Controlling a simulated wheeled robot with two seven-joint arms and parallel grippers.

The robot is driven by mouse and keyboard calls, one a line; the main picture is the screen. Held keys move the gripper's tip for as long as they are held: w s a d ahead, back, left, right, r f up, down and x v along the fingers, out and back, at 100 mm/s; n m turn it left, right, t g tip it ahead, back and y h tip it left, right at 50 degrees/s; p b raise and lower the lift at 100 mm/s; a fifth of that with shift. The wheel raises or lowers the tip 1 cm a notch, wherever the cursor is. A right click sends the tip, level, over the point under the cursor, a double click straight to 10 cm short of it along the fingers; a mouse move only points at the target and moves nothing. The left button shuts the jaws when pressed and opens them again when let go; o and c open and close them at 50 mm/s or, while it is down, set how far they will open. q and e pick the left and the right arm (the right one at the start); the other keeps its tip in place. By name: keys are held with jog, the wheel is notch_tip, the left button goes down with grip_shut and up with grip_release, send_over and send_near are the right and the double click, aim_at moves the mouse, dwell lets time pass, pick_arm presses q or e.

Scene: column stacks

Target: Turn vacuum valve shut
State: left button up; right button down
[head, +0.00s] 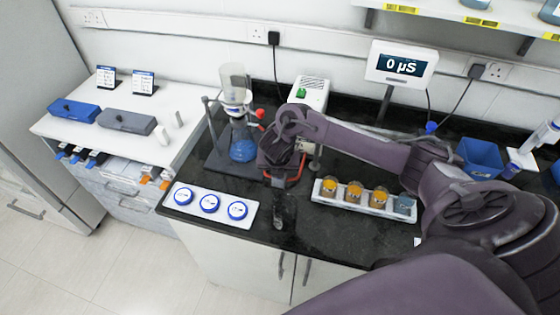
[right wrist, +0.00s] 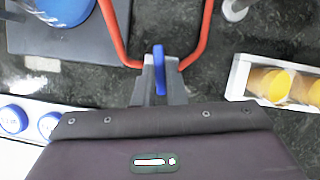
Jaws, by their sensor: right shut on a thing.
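My right gripper (head: 282,174) reaches down over the dark bench, beside the filter flask. In the right wrist view, its fingertips (right wrist: 159,88) are shut on a narrow blue lever, which I take to be the vacuum valve handle (right wrist: 158,66). The lever points along the fingers. Red tubing (right wrist: 118,38) runs up on both sides of it. In the head view the gripper hides the valve, and a little red tubing (head: 294,182) shows. The flask (head: 242,148) with blue liquid stands upright just left, under a clear funnel (head: 234,82). My left gripper is in neither view.
A white rack (head: 330,199) with several small jars stands right of the gripper, below my forearm. A white tray (head: 184,205) with blue-lidded dishes lies front left. A white device (head: 308,92) with a green switch and a display (head: 402,64) reading 0 µS stand behind.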

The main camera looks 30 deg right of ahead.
jog(key=shift+w+r+m+g+h+p, duration=0.1)
jog(key=shift+r+m+g+h+p, duration=0.1)
jog(key=shift+m+p, duration=0.3)
jog(key=shift+w+r+m+g+h+p, duration=0.1)
jog(key=shift+m+h+p, duration=0.15)
jog(key=shift+m, duration=0.45)
jog(key=shift+f, duration=0.1)
jog(key=c, duration=1.7)
grip_release()
jog(key=shift+o, duration=1.1)
jog(key=shift+f, duration=0.1)
jog(key=shift+a, duration=0.1)
jog(key=shift+s, duration=0.1)
